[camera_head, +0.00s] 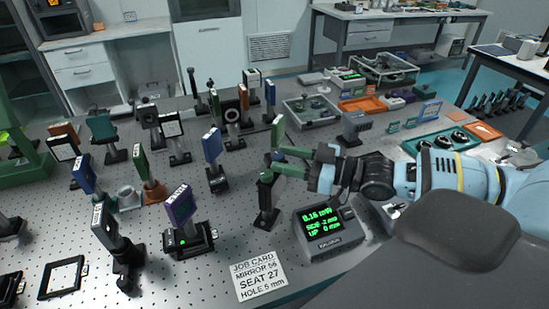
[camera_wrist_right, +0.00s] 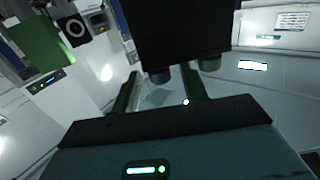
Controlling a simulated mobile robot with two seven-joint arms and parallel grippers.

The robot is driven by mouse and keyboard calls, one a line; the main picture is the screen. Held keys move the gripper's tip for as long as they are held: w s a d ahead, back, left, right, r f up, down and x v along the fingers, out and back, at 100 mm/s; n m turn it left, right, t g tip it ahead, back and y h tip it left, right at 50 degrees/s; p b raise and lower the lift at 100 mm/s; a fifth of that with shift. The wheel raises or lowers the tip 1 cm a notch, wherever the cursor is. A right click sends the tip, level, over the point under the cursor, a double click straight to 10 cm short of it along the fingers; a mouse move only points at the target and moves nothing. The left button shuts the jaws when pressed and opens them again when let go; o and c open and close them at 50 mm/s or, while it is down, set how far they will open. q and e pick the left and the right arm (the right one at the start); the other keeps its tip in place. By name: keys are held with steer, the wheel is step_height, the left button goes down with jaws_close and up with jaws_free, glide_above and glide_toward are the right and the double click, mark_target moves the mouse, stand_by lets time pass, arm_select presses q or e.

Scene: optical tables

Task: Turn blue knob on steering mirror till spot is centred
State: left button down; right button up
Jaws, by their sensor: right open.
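The steering mirror mount (camera_head: 267,190) stands on a dark post near the front middle of the optical table. In the right wrist view its dark body (camera_wrist_right: 170,30) fills the top centre. A blue knob (camera_wrist_right: 160,76) and a greenish knob (camera_wrist_right: 210,65) stick out below it. My right gripper (camera_head: 283,160) reaches in from the right at the mount. In the wrist view its fingers (camera_wrist_right: 160,92) are open, with the blue knob between them; I cannot tell whether they touch it. A readout box (camera_head: 328,228) shows green figures, seemingly 0.16 mW, SIDE about 2 mm, UP 0 mm. My left gripper is out of view.
A job card (camera_head: 258,275) lies in front of the mount. A purple-framed optic (camera_head: 181,207) stands to the left, a blue one (camera_head: 213,147) behind it, among several other post-mounted optics. Trays (camera_head: 310,108) lie at the back right.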

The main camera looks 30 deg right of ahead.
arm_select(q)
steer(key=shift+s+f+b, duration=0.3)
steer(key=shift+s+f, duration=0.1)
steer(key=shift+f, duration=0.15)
arm_select(e)
steer(key=shift+x, duration=1.2)
steer(key=shift+c, duration=0.2)
steer(key=c, duration=0.9)
steer(key=f+y+b, duration=0.1)
steer(key=b, duration=0.2)
steer(key=shift+w+d+n+g+b, duration=0.1)
steer(key=shift+d+n+g+b, duration=0.05)
steer(key=shift+n+g+b, duration=0.25)
steer(key=n+g+y+b, duration=0.1)
steer(key=b, duration=0.6)
steer(key=shift+r+g+y, duration=0.1)
steer(key=shift+g+y, duration=0.2)
steer(key=shift+n+b, duration=0.4)
steer(key=shift+r+g+y+b, duration=0.3)
steer(key=shift+b, duration=0.25)
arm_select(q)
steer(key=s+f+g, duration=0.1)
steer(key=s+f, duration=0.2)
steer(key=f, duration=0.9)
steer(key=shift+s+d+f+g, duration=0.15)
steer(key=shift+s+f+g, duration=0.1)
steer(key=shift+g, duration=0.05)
arm_select(e)
steer(key=shift+r, duration=0.1)
